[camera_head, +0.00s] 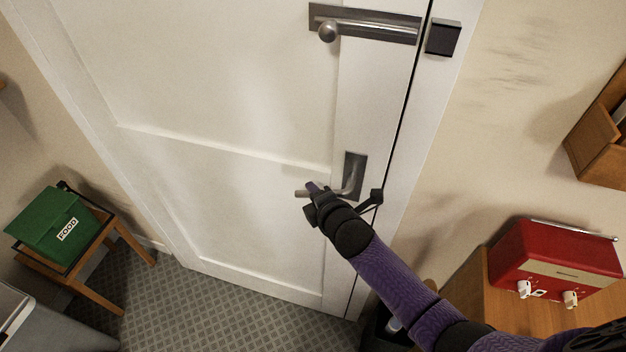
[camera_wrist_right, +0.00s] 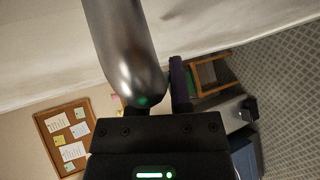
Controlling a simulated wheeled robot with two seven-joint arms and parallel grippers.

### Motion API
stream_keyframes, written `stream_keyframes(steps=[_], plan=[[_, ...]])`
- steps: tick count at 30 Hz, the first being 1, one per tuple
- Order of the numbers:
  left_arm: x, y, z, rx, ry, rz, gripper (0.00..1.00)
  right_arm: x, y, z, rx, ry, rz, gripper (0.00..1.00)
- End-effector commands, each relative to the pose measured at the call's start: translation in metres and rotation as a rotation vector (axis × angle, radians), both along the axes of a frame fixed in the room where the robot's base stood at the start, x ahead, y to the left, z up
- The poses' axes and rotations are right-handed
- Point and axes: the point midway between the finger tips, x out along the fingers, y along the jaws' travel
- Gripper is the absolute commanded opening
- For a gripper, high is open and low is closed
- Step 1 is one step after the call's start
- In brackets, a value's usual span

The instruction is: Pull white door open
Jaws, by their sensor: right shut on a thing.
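The white door (camera_head: 230,120) fills the middle of the head view, with a thin dark gap between its right edge and the frame. Its metal lever handle (camera_head: 352,178) sits low near that right edge, its lever pointing left. My right gripper (camera_head: 314,190) is shut on the lever near its free end. In the right wrist view the handle (camera_wrist_right: 124,45) is a thick grey bar running down into my right gripper (camera_wrist_right: 155,95). One dark finger shows to the right of the bar; the other is mostly hidden behind it. My left gripper is not in view.
A metal bolt latch (camera_head: 365,25) is higher on the door, beside a dark catch (camera_head: 443,37) on the frame. A red radio (camera_head: 555,260) stands on a wooden cabinet at right. A green food box (camera_head: 52,228) sits on a wooden stool at left. Carpet (camera_head: 260,300) is clear below the door.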

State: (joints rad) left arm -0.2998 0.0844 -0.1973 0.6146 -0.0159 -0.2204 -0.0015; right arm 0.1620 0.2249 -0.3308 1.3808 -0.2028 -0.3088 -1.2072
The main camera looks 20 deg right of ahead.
Motion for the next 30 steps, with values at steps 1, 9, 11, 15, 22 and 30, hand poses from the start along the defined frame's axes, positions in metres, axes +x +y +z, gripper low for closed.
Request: stream_keyframes(steps=[1, 9, 11, 15, 22, 30], plan=[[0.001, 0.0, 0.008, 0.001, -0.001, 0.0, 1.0, 0.0, -0.001, 0.002, -0.029, 0.019, 0.0, 0.0], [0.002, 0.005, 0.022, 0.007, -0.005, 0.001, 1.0, -0.004, -0.006, -0.011, -0.166, 0.111, 0.0, 0.0], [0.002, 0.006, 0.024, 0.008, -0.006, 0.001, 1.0, -0.004, -0.007, -0.013, -0.187, 0.127, -0.001, 0.0], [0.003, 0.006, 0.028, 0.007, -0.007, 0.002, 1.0, -0.005, -0.008, -0.016, -0.225, 0.152, 0.0, 0.0], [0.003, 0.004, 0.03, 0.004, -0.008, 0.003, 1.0, -0.006, -0.009, -0.019, -0.249, 0.17, -0.002, 0.0], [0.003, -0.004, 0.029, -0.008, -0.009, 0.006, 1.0, -0.006, -0.009, -0.02, -0.25, 0.171, -0.001, 0.0]])
